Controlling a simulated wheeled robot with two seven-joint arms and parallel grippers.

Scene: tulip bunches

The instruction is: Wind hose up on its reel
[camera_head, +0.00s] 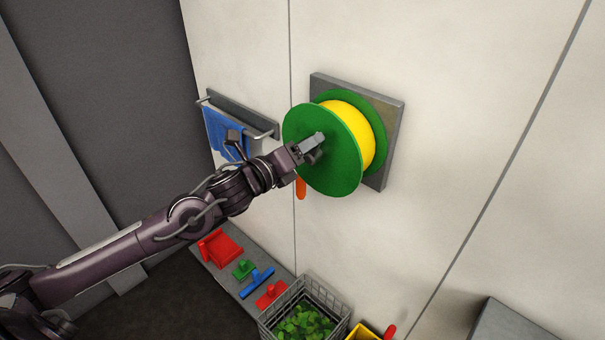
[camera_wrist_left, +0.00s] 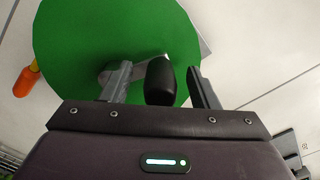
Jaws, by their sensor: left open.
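The hose reel (camera_head: 325,172) is mounted on a grey wall plate, with two green discs and yellow hose (camera_head: 352,125) wound between them. An orange hose end (camera_head: 301,188) hangs below the reel's left side; it also shows in the left wrist view (camera_wrist_left: 27,80). My left gripper (camera_head: 314,147) is in front of the near disc. In the left wrist view, the black crank handle (camera_wrist_left: 159,82) stands between the open fingers, with visible gaps on both sides. The grey crank arm (camera_wrist_left: 106,74) is partly hidden behind a finger. My right gripper is out of view.
A rail (camera_head: 240,118) with a blue cloth (camera_head: 222,130) is on the wall left of the reel. Below, a grey shelf (camera_head: 222,277) holds red, green and blue tools. A wire basket (camera_head: 275,325) of green leaves and a yellow container (camera_head: 360,333) stand beside it.

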